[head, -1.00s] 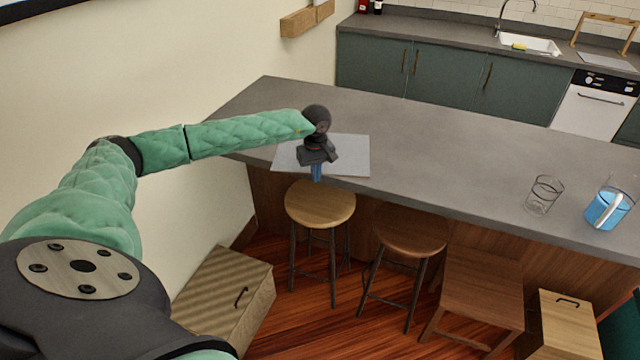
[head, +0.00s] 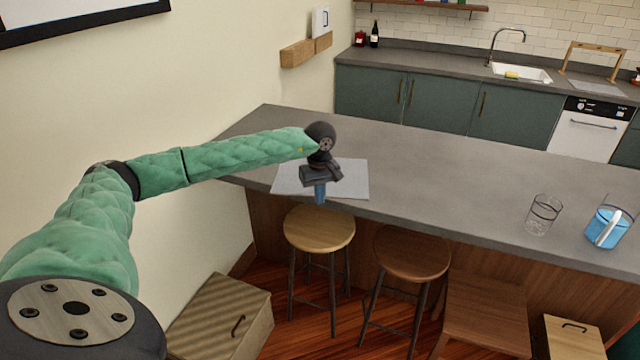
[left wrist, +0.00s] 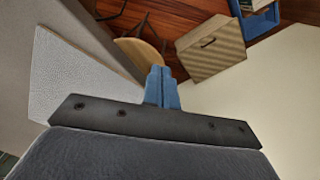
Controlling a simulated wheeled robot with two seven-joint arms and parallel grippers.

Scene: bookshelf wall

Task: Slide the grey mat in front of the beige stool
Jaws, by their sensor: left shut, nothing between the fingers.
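The grey mat (head: 348,180) lies flat on the dark grey counter, near its front edge at the left end. It also shows in the left wrist view (left wrist: 72,80). The beige stool (head: 319,229) has a round light wood seat and stands on the floor just in front of the counter, below the mat. Its seat shows partly behind my fingers in the left wrist view (left wrist: 138,52). My left gripper (head: 320,198) is shut and empty, its blue fingers pointing down over the mat's front edge. I cannot tell whether the fingertips touch the mat. My right gripper is out of view.
The bare counter (head: 430,170) is clear right of the mat. A glass (head: 542,215) and a blue-filled jug (head: 607,228) stand at its right end. A darker round stool (head: 411,253) stands beside the beige one. A ribbed box (head: 222,318) sits on the floor by the wall.

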